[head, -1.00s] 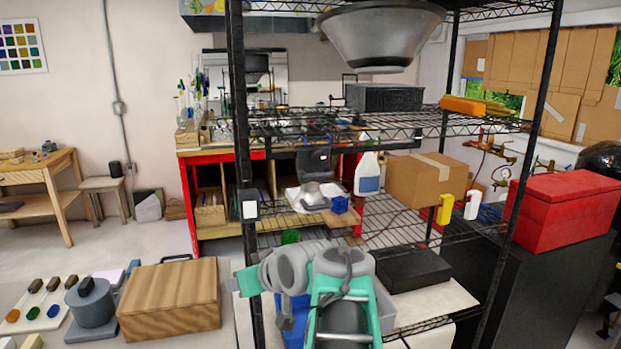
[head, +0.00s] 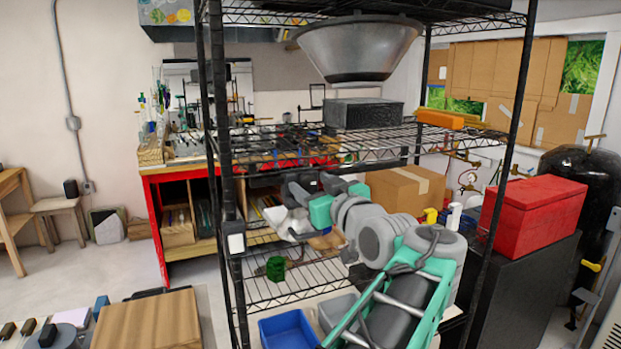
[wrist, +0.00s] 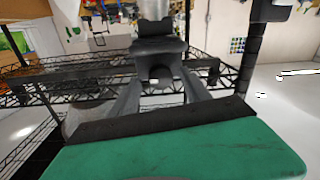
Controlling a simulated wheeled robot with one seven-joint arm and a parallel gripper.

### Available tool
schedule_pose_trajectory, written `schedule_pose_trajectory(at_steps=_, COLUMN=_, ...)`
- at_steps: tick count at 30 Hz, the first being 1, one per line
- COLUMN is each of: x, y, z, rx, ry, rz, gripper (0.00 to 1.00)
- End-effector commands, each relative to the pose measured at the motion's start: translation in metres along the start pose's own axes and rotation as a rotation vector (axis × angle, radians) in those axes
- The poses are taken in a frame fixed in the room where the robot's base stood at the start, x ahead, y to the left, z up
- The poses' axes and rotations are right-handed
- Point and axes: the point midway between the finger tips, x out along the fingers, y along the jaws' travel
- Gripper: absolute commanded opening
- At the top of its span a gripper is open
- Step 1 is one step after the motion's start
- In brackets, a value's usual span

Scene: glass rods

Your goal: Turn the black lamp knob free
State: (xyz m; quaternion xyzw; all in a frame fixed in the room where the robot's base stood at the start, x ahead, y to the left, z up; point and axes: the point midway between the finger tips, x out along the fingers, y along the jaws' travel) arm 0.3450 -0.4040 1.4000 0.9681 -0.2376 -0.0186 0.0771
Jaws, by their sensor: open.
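I cannot make out the black lamp knob for sure. A small black knob (head: 47,335) tops a squat grey round body (head: 66,336) at the lower left of the head view, but I cannot tell whether it is the lamp's. My gripper (wrist: 160,78) shows in the wrist view as dark grey parts beyond my green wrist housing, open, with nothing seen held. In the head view my arm reaches into the wire shelf rack, far right of the small knob, and its links partly hide the gripper.
A black wire shelf rack (head: 231,205) stands around my arm. A wooden box (head: 150,322) and a blue bin (head: 286,330) are low in front. A cardboard box (head: 398,190) and red chest (head: 535,215) lie right. A metal bowl (head: 355,50) is high up.

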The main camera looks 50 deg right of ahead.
Motion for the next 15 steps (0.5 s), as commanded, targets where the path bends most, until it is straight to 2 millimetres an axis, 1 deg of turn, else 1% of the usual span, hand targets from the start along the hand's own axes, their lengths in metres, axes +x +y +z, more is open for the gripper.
schedule_pose_trajectory(at_steps=3, x=0.0064, y=-0.0008, z=0.0001, rx=0.000, ry=0.000, rz=-0.001, gripper=0.56)
schedule_pose_trajectory(at_steps=9, x=0.0064, y=-0.0009, z=0.0009, rx=0.000, ry=-0.001, rz=-0.001, gripper=0.55)
schedule_pose_trajectory(at_steps=15, x=0.0062, y=-0.0010, z=0.0009, rx=0.000, ry=-0.001, rz=-0.001, gripper=0.39)
